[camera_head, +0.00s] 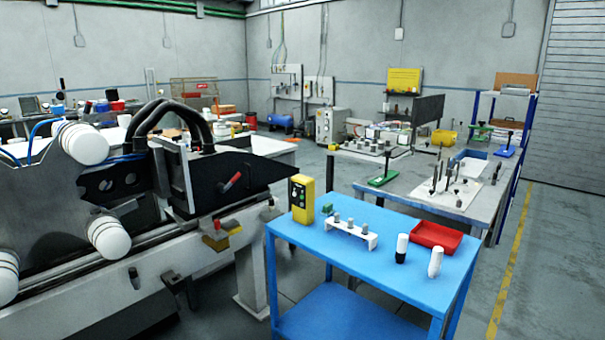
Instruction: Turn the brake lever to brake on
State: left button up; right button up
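A small lever with a red grip (232,182) sits on the side of a black wedge-shaped housing (248,168) on the machine at the left. It slants, with its red end up and to the right. I cannot read any brake marking beside it, so I cannot tell whether it stands at on or off. A smaller red knob (217,224) sits lower on the machine, above a yellow-brown block. Neither of my grippers shows in the head view, and nothing is seen touching the lever.
The machine's grey plate (60,215) carries white rollers at the left. A blue table (350,270) stands right of the machine, with a yellow control box (301,199), a white rack, two bottles and a red tray (436,238). Open floor lies at the right.

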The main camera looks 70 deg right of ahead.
aim_at(232, 181)
jog(key=i+l+z, duration=0.1)
jog(key=l+z, duration=0.3)
jog(key=i+l+z, duration=0.2)
jog(key=z, duration=0.25)
jog(key=i+l+z, duration=0.2)
jog(key=z, duration=0.2)
jog(key=i+l+z, duration=0.2)
jog(key=z, duration=0.25)
